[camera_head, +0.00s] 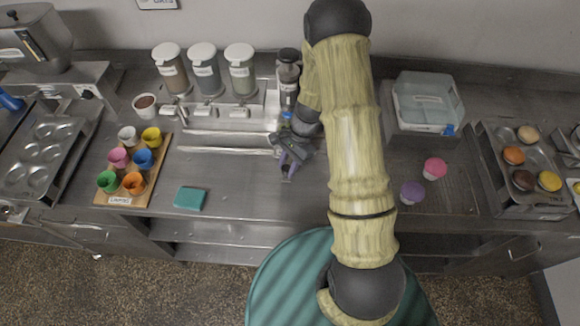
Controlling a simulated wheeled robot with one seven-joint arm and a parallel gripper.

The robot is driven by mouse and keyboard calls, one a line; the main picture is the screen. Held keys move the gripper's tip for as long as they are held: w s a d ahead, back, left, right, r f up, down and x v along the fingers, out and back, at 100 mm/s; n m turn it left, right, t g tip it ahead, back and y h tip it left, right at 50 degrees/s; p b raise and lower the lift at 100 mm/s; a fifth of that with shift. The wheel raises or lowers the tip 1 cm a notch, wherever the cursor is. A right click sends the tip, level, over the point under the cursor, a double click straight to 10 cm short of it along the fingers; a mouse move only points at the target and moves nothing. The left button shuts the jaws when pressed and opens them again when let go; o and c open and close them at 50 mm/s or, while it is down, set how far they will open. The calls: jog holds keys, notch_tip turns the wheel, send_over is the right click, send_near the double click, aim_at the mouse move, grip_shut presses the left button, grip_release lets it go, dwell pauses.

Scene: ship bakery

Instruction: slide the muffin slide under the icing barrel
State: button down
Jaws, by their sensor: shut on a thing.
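Several icing barrels with white lids stand in a row on a metal stand at the back of the counter: a brown-filled one (172,76), a grey-blue one (206,77) and a greenish one (241,76). Below their spouts lies a low, flat metal track (215,139), which looks like the muffin slide's run. My gripper (288,172) is at the track's right end, pointing down. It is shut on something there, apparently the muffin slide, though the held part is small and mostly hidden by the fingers. No muffin is clearly visible on the slide.
Pink (434,168) and purple (411,193) muffins, a clear-lidded box (428,103) and a muffin tray (545,205) are right of my arm. A dark-lidded jar (288,73) stands behind.

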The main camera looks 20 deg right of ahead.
jog(key=shift+w+a+r, duration=0.1)
jog(key=shift+w, duration=0.05)
jog(key=c, duration=1.1)
grip_release()
jog(key=b+v, duration=0.3)
jog(key=v, duration=1.4)
jog(key=shift+r, duration=0.15)
jog(key=s+a+r+n+t+h, duration=0.1)
jog(key=s+a+n+t+h, duration=0.2)
jog(key=s+n, duration=0.9)
jog(key=shift+s+a+r+n+t+h, duration=0.25)
jog(key=shift+s+n+t+h, duration=0.2)
jog(key=shift+s+t, duration=0.5)
jog(key=shift+s+d, duration=0.1)
